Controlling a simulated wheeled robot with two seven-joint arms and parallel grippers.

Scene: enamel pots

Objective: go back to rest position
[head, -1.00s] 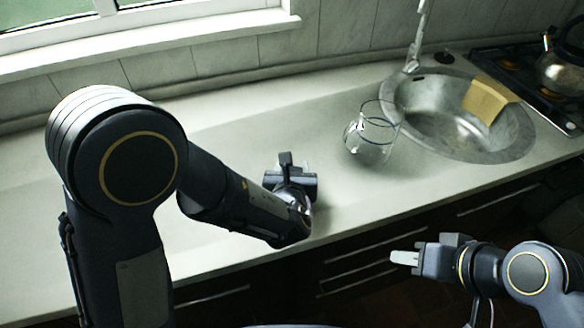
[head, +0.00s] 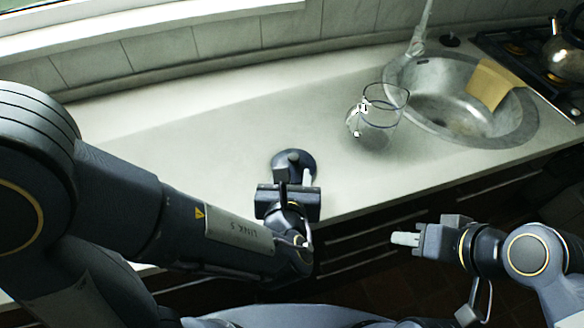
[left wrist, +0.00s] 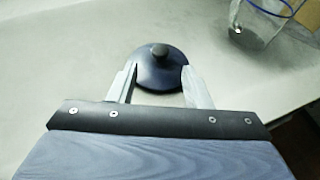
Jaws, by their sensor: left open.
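My left gripper (head: 296,178) is open and empty over the front of the counter. In the left wrist view its two fingers (left wrist: 160,78) stand well apart. A round dark blue lid with a knob (head: 293,161) lies on the counter just beyond the fingertips, and it also shows in the left wrist view (left wrist: 158,73) between and past them. I cannot tell how high the fingers are above it. My right gripper (head: 402,239) is in front of the counter, at the lower right; only one pale finger shows clearly and it holds nothing visible.
A clear glass vessel with a dark blue rim (head: 384,113) stands right of the lid. Behind it are the round metal sink (head: 424,107) with a yellow cloth-like piece (head: 490,84) and a stove with a kettle (head: 566,55). The counter's left part (head: 190,130) is clear.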

